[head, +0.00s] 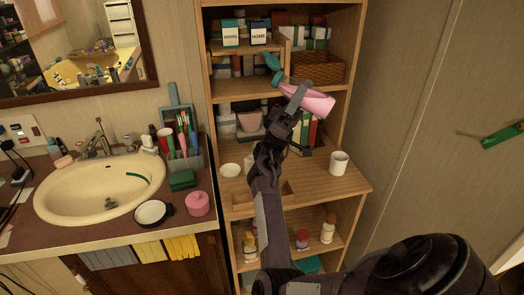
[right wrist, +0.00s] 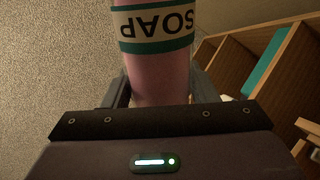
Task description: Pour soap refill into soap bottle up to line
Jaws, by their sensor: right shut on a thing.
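My right gripper (head: 298,98) is shut on a pink soap container (head: 318,103), held in the air in front of the shelf unit. It lies tilted, with its wide pink end to the right. A teal piece (head: 273,63) shows just up and left of it, seemingly its top. In the right wrist view the pink container (right wrist: 158,78) stands between the fingers, with a white and teal label reading SOAP upside down. I cannot tell whether this is the refill or the bottle. No second soap container or fill line can be made out. My left gripper is out of view.
The wooden shelf unit (head: 355,187) holds boxes, a basket (head: 317,67), a white mug (head: 339,163) and a small white bowl (head: 231,170). Left is a sink (head: 75,198) with a brush caddy (head: 188,158), a round black-handled mirror (head: 151,213) and a pink jar (head: 198,204).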

